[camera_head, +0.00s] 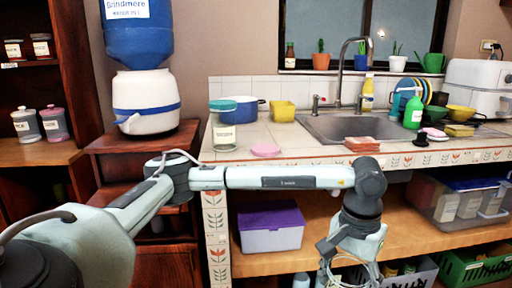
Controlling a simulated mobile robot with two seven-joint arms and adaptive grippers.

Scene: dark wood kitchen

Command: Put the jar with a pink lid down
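A jar with a pink lid (54,123) stands upright on the wooden shelf at the left. It is next to a similar jar with a greyish lid (26,124). A clear jar with a green lid (223,131) stands on the tiled counter, and a flat pink disc (266,150) lies beside it. My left arm comes in from the left, crosses in front of the counter and bends down at the right. Its gripper is not visible past the wrist near the bottom edge, so whether it holds anything is hidden. My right gripper is not in view.
The tiled counter (300,139) has a clear patch left of the sink (350,126). A blue pot (240,110) and a yellow container (282,111) stand at its back. A water dispenser (145,95) stands at the left. A purple-lidded box (270,228) sits on the lower shelf.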

